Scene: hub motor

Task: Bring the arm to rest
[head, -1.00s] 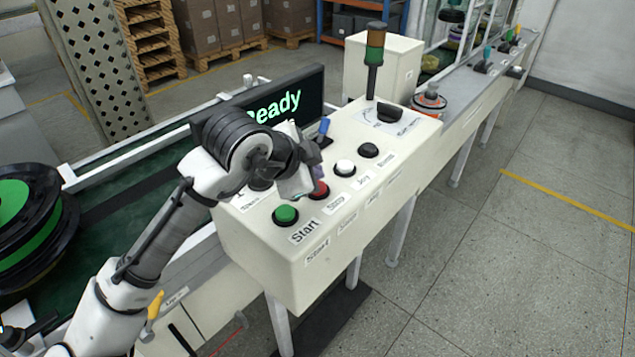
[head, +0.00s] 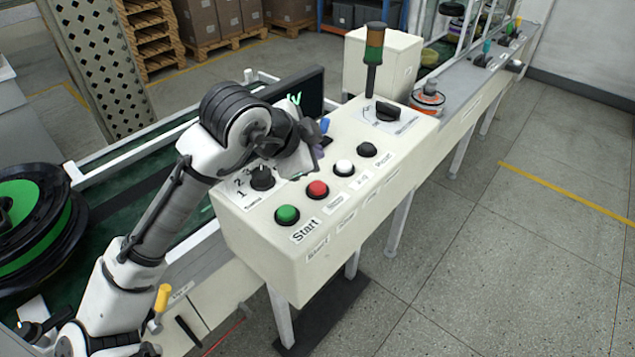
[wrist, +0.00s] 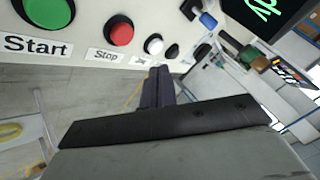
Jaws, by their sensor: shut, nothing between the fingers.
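My gripper (head: 316,142) is above the control panel (head: 262,256), at the end of my raised white and black arm. Its dark fingers (wrist: 158,84) are together and empty in the wrist view. The green Start button (head: 287,214) and the red Stop button (head: 318,189) are on the panel in front of the gripper, apart from it. Both also show in the wrist view, green (wrist: 48,10) and red (wrist: 121,32). A white button (head: 344,167) and a black button (head: 367,150) follow along the row.
A signal tower (head: 374,50) and a rotary knob (head: 387,110) stand on the panel's far end. A black and green reel (head: 35,215) lies at left. The floor at right is clear.

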